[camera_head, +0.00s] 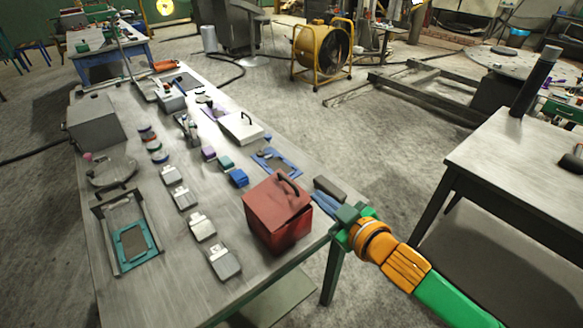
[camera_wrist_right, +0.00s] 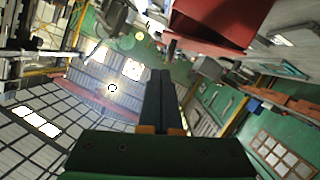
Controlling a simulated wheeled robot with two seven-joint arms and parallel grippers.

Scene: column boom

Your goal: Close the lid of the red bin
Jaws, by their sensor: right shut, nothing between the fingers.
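The red bin (camera_head: 292,238) stands at the near right corner of the long metal table. Its red lid (camera_head: 268,206) has a dark arched handle (camera_head: 289,182) and lies over the top. My left gripper is not in view.
The metal table (camera_head: 185,290) also carries a white case (camera_head: 241,127), a blue block (camera_head: 239,178), a blue tray (camera_head: 276,162), several metal latches (camera_head: 223,261) and a teal-framed fixture (camera_head: 132,241). A second table (camera_head: 535,160) stands at the right.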

